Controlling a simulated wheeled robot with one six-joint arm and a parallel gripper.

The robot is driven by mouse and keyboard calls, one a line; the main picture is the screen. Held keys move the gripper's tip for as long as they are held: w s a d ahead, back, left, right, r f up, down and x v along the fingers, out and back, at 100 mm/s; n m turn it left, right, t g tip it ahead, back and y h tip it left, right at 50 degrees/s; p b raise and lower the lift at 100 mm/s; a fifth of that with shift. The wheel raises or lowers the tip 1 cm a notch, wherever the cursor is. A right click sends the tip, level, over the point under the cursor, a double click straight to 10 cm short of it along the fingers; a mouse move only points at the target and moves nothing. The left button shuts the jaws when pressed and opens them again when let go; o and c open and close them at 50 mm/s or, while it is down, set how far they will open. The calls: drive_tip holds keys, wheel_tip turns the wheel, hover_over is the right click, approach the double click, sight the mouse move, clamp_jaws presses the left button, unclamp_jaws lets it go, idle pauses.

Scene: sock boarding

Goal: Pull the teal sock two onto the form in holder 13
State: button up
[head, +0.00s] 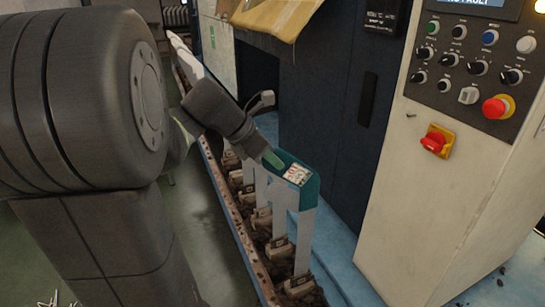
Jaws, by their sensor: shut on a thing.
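The teal sock (305,187) sits over the top end of a pale upright form (304,238), with a white and red label on its upper side. Its lower edge ends high on the form, and the bare form shows below it. The form stands in a holder (299,285) near the front end of the row; I cannot read a holder number. My gripper (270,157) comes in from the upper left and is shut on the sock at its upper left edge. The fingertips are small and partly hidden, so the exact grip is unclear.
A rail (232,213) carries several more holders and bare pale forms behind this one. Whitish forms (186,60) stand at its far end. A dark machine cabinet (325,120) and a control panel with a red stop button (495,107) are on the right. A tan sheet (279,16) hangs above.

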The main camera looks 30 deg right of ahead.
sight(272, 190)
drive_tip(key=shift+f+b, duration=2.9)
drive_tip(key=shift+f, duration=2.05)
drive_tip(key=o, duration=0.8)
drive_tip(key=shift+r, duration=0.1)
drive_tip(key=shift+o, duration=0.2)
drive_tip(key=s+v, duration=0.1)
drive_tip(key=v, duration=1.2)
drive_tip(key=shift+w+a+r+p, duration=0.25)
drive_tip(key=shift+w+r+p, duration=0.05)
drive_tip(key=shift+w, duration=0.25)
drive_tip(key=shift+f, duration=0.1)
